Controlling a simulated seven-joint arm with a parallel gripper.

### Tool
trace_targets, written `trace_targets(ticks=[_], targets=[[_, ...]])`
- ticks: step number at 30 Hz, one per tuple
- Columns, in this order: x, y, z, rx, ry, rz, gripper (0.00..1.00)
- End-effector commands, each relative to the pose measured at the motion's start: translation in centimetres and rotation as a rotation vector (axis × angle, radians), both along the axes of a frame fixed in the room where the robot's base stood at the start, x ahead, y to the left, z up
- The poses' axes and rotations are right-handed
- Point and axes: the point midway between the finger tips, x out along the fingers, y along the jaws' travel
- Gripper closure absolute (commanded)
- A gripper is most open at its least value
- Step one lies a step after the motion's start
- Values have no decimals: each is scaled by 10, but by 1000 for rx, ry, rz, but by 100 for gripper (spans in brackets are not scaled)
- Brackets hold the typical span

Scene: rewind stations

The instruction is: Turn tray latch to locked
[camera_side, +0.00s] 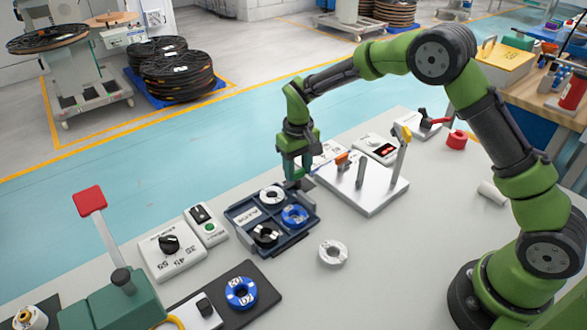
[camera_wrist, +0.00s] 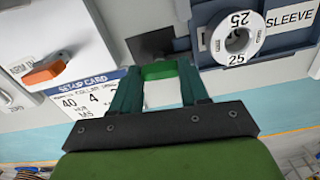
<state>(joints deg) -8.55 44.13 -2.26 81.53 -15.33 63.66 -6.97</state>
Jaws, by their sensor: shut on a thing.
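The dark blue tray (camera_side: 286,238) lies on the grey table in the side view and holds a white, a blue and a black ring-shaped spool. My gripper (camera_side: 297,180) points down at the tray's far right corner. In the wrist view my gripper (camera_wrist: 163,72) has its two dark green fingers around a small green piece, which appears to be the handle of the tray latch (camera_wrist: 152,42). The latch has a dark base beside the tray's edge. The fingers hide most of the handle, and I cannot read its locked or unlocked position.
A grey fixture (camera_side: 370,192) with posts and an orange lever (camera_wrist: 50,72) stands close beside my gripper. A setup card (camera_wrist: 92,95) lies next to the fingers. A loose white ring (camera_side: 333,253) lies in front of the tray. A dial box (camera_side: 172,257) is left of it.

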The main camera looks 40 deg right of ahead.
Motion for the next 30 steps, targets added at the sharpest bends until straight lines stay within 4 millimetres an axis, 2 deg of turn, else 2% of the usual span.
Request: trace_targets(ticks=[9,23,24,28,30], targets=[[-1,0,2,1,2,84,86],[-1,0,2,1,2,94,86],[-1,0,2,1,2,94,49],[-1,0,1,1,1,94,30],[0,0,1,1,1,93,30]])
